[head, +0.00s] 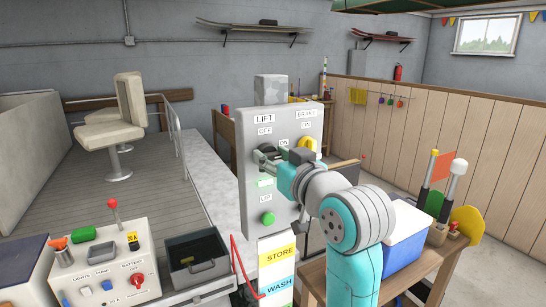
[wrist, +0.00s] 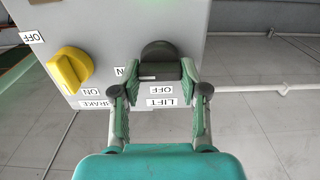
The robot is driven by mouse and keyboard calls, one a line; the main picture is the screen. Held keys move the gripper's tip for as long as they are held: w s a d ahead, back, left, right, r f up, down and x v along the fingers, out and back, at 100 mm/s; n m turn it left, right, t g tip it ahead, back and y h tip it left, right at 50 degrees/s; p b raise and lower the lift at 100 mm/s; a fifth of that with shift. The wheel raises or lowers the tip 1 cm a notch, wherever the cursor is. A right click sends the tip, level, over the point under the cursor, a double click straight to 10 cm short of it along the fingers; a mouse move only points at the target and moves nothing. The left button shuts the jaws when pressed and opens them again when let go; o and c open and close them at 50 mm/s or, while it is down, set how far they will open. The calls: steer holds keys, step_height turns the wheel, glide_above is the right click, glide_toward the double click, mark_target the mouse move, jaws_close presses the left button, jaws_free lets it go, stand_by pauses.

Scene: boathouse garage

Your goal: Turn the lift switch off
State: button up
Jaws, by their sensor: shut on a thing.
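The lift switch is a black rotary knob (wrist: 160,52) on a grey control box (head: 306,182). In the wrist view, which shows the labels upside down, it sits beside the LIFT and OFF labels, with an ON label partly hidden by a finger. My gripper (wrist: 160,76) is shut on the knob, with one green-padded finger on each side of it. In the head view, my gripper (head: 270,160) reaches the box's front from the right and covers much of the knob. I cannot tell which label the knob points to.
A yellow brake knob (head: 306,144) sits close beside the lift switch; it also shows in the wrist view (wrist: 70,70). A green button (head: 268,218) is lower on the box. Another control panel (head: 106,268) and a dark tray (head: 197,258) stand at the lower left. A blue cooler (head: 405,238) is at the right.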

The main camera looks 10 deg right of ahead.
steer(key=shift+c, duration=1.4)
steer(key=n, duration=0.8)
steer(key=shift+a+n, duration=0.1)
steer(key=shift+n, duration=0.2)
steer(key=n, duration=0.4)
steer(key=shift+f, duration=0.1)
steer(key=shift+f+n, duration=0.15)
steer(key=shift+n, duration=2.55)
